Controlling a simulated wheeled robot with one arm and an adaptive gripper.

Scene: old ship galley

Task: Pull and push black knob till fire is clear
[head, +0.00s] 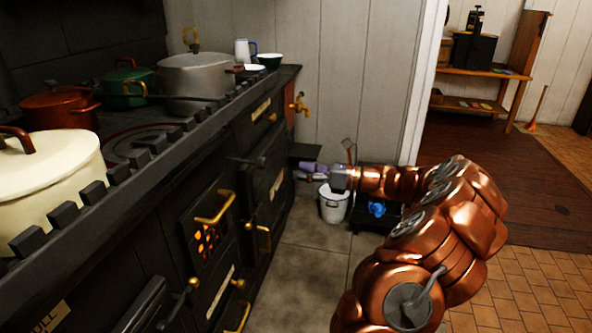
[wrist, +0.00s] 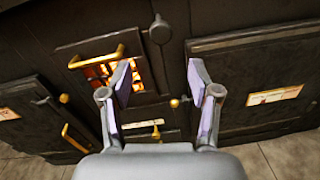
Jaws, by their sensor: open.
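A round black knob (wrist: 160,30) sticks out of the dark stove front, at the upper middle of the wrist view. In the head view a dark knob (head: 260,161) juts out at the stove's far part. The fire grate (wrist: 127,72) glows orange left of the knob, under a brass handle (wrist: 97,56); in the head view the glowing grate (head: 207,243) sits nearer to me. My gripper (wrist: 158,75) is open and empty, its purple-grey fingers apart in front of the stove. In the head view my gripper (head: 308,172) is right of the stove front, clear of the knob.
Pots, including a cream pot (head: 50,185) and a grey pot (head: 195,80), stand on the stove top. A white bucket (head: 333,205) and a low black rack (head: 372,222) stand on the floor near my arm. Floor beside the stove (head: 310,255) is free.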

